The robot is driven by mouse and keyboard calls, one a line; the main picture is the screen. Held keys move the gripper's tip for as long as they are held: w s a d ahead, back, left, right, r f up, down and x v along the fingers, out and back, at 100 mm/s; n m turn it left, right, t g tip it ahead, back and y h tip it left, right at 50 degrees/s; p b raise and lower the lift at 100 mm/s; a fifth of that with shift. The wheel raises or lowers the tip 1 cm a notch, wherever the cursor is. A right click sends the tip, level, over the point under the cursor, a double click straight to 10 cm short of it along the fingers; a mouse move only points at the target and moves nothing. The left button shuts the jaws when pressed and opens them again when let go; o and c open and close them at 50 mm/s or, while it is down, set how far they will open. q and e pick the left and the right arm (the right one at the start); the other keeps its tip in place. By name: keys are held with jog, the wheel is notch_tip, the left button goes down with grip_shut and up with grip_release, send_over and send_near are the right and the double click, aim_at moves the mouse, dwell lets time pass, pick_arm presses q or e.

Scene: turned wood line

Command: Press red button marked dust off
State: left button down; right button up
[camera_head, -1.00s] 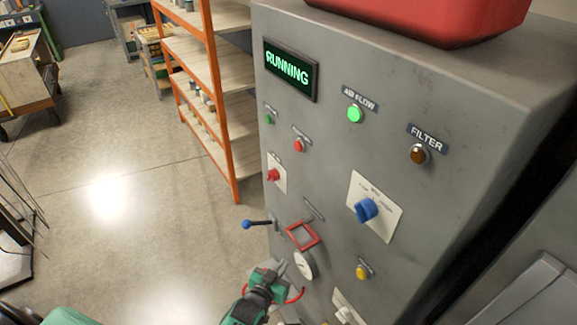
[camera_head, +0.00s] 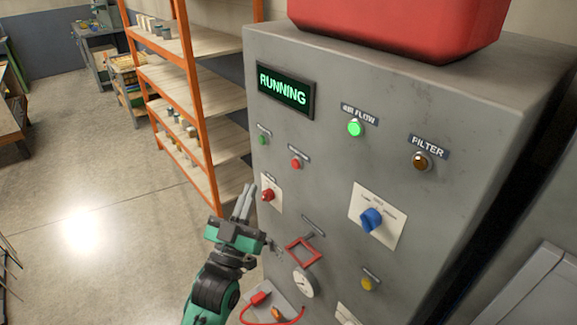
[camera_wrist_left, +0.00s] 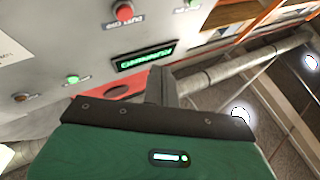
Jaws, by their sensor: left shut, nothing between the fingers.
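The red button (camera_head: 296,163) sits on the upper part of the grey cabinet face, below the lit display, with a small label above it too small to read in the head view. In the left wrist view, which looks at the panel upside down, the red button (camera_wrist_left: 124,12) shows near the top edge beside a label that seems to read DUST OFF. My left gripper (camera_head: 246,192) is shut and empty, fingers pointing up, in front of the cabinet's left edge. It is lower and left of the button, apparently apart from it. My right gripper is not in view.
A red knob (camera_head: 267,195) on a white plate lies close right of my left fingers. The display (camera_head: 285,91) reads RUNNING. A green lamp (camera_head: 355,128), blue rotary switch (camera_head: 371,219) and red square frame (camera_head: 303,251) share the panel. Orange shelving (camera_head: 190,85) stands behind left.

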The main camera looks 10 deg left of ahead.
aim_at(296, 164)
pick_arm(q)
jog(key=shift+s+a+r, duration=0.1)
jog(key=shift+s+r, duration=0.2)
jog(key=shift+r, duration=0.3)
jog(key=w+d, duration=0.5)
jog(key=w, duration=0.2)
jog(key=shift+d+b, duration=0.25)
jog(key=shift+b, duration=0.2)
jog(key=shift+w, duration=0.1)
dwell(1.6)
jog(key=shift+w+d, duration=0.25)
jog(key=shift+w+d, duration=0.2)
jog(key=shift+w, duration=0.05)
dwell(0.8)
jog(key=shift+s+a, duration=0.5)
jog(key=shift+s, duration=0.15)
